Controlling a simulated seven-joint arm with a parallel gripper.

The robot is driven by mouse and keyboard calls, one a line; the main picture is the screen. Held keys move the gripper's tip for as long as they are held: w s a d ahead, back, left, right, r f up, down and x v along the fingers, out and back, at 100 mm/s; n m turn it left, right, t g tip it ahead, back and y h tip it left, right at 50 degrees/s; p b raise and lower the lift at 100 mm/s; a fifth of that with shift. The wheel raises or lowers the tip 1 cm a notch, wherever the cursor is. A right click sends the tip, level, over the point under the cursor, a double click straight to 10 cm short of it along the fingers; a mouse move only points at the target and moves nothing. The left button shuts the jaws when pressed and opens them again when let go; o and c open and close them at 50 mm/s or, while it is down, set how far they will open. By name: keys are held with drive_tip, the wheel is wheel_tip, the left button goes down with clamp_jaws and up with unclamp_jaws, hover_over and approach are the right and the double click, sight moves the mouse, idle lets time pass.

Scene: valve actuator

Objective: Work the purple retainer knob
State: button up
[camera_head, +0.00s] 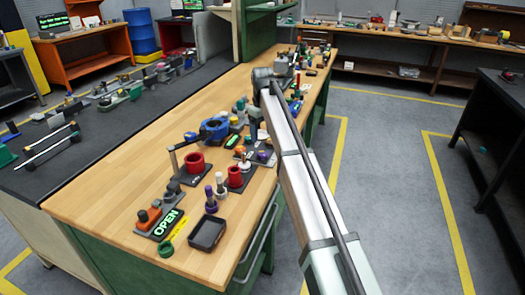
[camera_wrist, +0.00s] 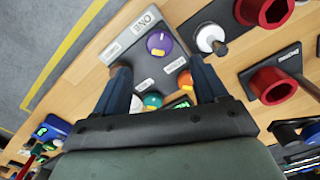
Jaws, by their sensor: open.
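In the wrist view, the purple retainer knob (camera_wrist: 160,42) is round with a pale line across its top. It sits on a grey labelled panel (camera_wrist: 125,42). My gripper (camera_wrist: 158,66) is open and empty, with one dark blue finger on each side of the picture's middle. The knob shows just past the fingertips, between their lines; no contact is visible and the height gap is hard to judge. In the head view, a small purple spot (camera_head: 263,156) on the bench beside my arm seems to be this knob. My gripper is not clearly visible there.
On the same panel are an orange knob (camera_wrist: 185,80) and a teal knob (camera_wrist: 152,101). A white knob (camera_wrist: 210,38) and red cups (camera_wrist: 272,85) stand to the right. The bench edge and grey floor (camera_wrist: 40,40) lie to the left.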

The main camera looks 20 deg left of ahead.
sight(263, 153)
wheel_tip(263, 153, down, 8)
drive_tip(key=shift+f, duration=0.15)
idle(0.3)
drive_tip(key=shift+c, duration=0.3)
drive_tip(key=c, duration=1)
drive_tip(key=shift+m, duration=2.9)
